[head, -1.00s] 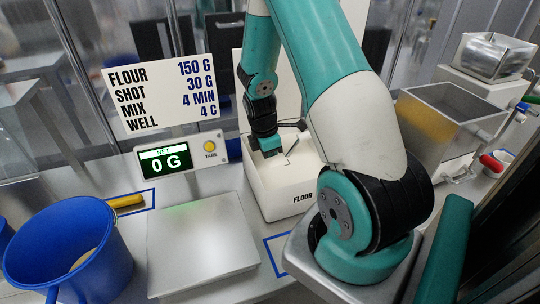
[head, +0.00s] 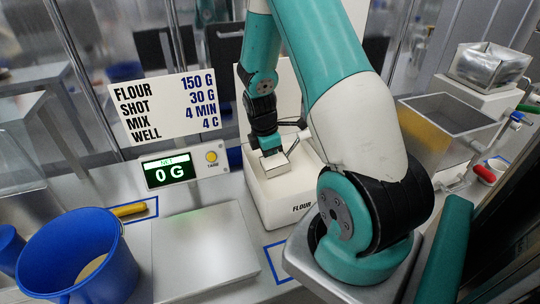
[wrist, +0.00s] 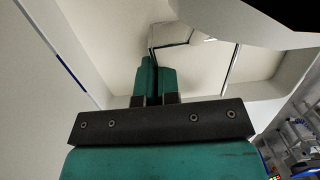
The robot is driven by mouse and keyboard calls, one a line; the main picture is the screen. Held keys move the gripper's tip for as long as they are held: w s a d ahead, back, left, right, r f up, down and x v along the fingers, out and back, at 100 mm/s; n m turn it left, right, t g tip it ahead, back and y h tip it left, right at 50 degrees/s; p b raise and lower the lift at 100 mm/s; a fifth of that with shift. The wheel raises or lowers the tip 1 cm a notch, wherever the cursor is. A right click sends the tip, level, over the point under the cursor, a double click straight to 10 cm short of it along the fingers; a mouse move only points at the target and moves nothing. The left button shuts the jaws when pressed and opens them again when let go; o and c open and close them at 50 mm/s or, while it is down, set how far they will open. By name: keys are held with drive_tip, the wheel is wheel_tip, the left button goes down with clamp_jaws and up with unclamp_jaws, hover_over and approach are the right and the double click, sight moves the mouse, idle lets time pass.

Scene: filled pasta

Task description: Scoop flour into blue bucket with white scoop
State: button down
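The blue bucket (head: 122,272) stands at the lower left in the head view, with a pale tan patch visible inside it. The white flour bin (head: 285,208), marked FLOUR, stands at the centre. My gripper (head: 268,146) points down into the bin's opening. In the wrist view its two teal fingers (wrist: 157,78) are close together at the handle of the white scoop (wrist: 200,48), whose thin dark edges show ahead of them. The scoop pan (head: 276,162) also shows below the gripper in the head view. The pale flour surface is hard to tell from the scoop and bin walls.
A flat scale plate (head: 205,250) lies between bucket and bin; its display (head: 170,170) reads 0 G. A yellow-handled tool (head: 130,210) lies behind the bucket. A recipe sign (head: 168,105) stands at the back. A metal container (head: 450,125) is on the right.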

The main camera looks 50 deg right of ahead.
drive_tip(key=shift+r+p, duration=2.65)
drive_tip(key=shift+r, duration=0.85)
drive_tip(key=shift+s+f, duration=0.1)
